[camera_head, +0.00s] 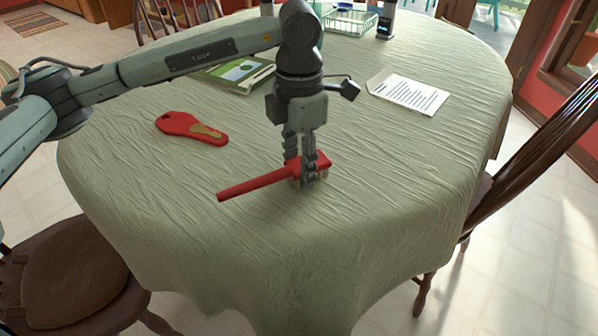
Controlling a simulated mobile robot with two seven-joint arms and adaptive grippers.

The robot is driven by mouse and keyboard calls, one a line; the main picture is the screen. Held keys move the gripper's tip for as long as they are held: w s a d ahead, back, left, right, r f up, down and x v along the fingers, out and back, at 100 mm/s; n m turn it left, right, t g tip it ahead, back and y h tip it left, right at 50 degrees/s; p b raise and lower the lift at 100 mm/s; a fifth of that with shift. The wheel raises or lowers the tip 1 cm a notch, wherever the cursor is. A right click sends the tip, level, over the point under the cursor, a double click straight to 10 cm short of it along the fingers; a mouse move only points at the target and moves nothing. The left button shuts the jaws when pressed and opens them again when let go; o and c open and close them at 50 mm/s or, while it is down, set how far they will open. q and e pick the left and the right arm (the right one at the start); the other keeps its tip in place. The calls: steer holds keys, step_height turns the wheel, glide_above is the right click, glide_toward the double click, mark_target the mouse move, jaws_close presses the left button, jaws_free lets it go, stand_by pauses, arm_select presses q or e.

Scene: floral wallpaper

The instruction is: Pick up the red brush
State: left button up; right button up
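The red brush (252,184) is on or just above the cloth near the front middle of the table. Its handle points to the lower left, and its head, with a tan underside, is at the right. My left gripper (303,166) points straight down at the head end. One finger is in front of the brush and hides part of it; the other is behind. Whether the fingers press on the brush is not clear. My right gripper is not in view.
A red object with a tan patch (192,128) lies left of the brush. A green book (238,72), a printed sheet (409,93) and a wire basket (349,22) are farther back. Wooden chairs stand around the table (400,190). The cloth to the right is clear.

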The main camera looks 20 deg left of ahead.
arm_select(q)
steer(key=c, duration=0.6)
steer(key=shift+r, duration=0.1)
steer(key=shift+c, duration=0.2)
